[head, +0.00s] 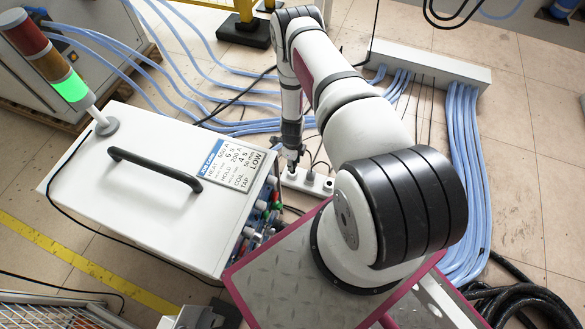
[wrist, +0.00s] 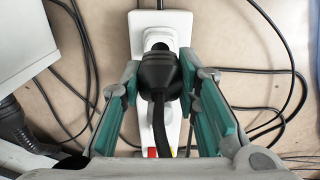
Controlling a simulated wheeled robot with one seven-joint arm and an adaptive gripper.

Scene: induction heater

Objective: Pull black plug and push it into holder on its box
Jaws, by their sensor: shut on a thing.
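The black plug (wrist: 158,72) sits at the white power strip (wrist: 178,20), its cable running back toward my wrist. My gripper (wrist: 160,82) is shut on the plug, with teal fingers on both sides of it. In the head view my gripper (head: 291,158) points down at the power strip (head: 318,184) on the floor; the plug is too small to make out there. The white heater box (head: 140,205) stands left of the strip. Its side panel (head: 262,218) carries coloured connectors. I cannot make out the holder. Whether the plug is fully seated is unclear.
A light tower (head: 62,80) and a black handle (head: 155,170) stand on the box top. Blue hoses (head: 215,75) and black cables (wrist: 270,70) cross the floor around the strip. A grey cable duct (head: 430,65) lies behind. A black round part (wrist: 12,125) shows at left.

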